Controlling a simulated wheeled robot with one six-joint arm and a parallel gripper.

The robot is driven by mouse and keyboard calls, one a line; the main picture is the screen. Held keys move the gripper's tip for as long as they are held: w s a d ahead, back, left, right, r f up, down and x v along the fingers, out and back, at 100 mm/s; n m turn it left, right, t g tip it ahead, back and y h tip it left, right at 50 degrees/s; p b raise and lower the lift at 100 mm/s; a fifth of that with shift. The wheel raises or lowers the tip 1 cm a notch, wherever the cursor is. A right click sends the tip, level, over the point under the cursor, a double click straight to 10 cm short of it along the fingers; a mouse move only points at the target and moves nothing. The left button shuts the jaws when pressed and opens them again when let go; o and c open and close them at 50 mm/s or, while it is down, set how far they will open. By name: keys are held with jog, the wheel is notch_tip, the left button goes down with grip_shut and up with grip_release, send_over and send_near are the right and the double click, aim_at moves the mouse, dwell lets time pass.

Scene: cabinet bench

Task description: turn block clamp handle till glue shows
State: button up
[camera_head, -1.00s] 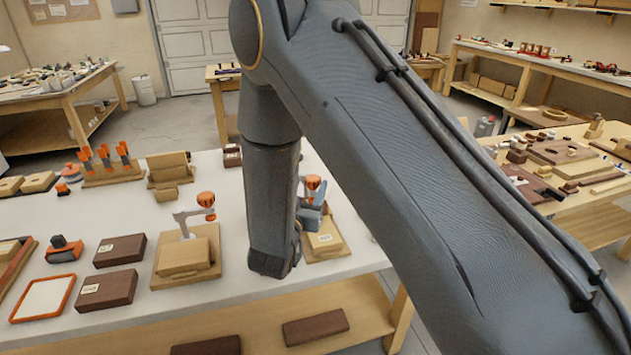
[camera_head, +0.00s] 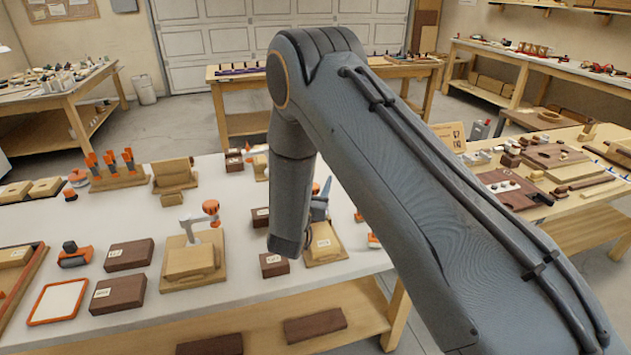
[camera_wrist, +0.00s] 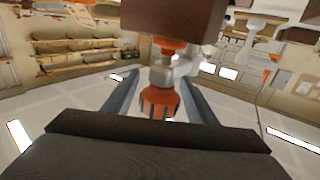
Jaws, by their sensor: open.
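A block clamp with an orange handle (camera_wrist: 158,103) shows in the wrist view, its pale metal arm (camera_wrist: 170,72) behind the handle. My gripper (camera_wrist: 157,88) is open, with one finger on each side of the handle; contact cannot be told. In the head view my gripper (camera_head: 320,203) is partly hidden behind my arm, over a light wooden board (camera_head: 325,248) with a white label. Only a sliver of orange shows there, and most of that clamp is hidden.
Another clamp with an orange handle (camera_head: 211,207) stands on a wooden board (camera_head: 178,277) to the left. Dark labelled blocks (camera_head: 118,291) and an orange-framed tray (camera_head: 58,301) lie on the white bench top (camera_head: 225,295). A small dark block (camera_head: 273,265) sits close to my arm.

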jog(key=c, duration=1.1)
jog(key=shift+o, duration=0.2)
jog(key=shift+h, duration=0.3)
jog(key=m+g+h+b, duration=0.1)
jog(key=h, duration=0.1)
jog(key=d+m+g+h+b, duration=0.1)
jog(key=m+h+b, duration=0.1)
jog(key=shift+s+f, duration=0.1)
jog(key=shift+s, duration=0.05)
jog(key=shift+s+d+m+g+h+b, duration=0.2)
jog(key=shift+m+g+h+b, duration=0.3)
jog(key=shift+m+g+h, duration=0.35)
jog(key=shift+s+d+m+g+h+b, duration=0.15)
jog(key=shift+m+g+h+b, duration=0.35)
jog(key=shift+m+g+h, duration=0.35)
jog(key=o, duration=1.1)
jog(key=shift+c, duration=0.2)
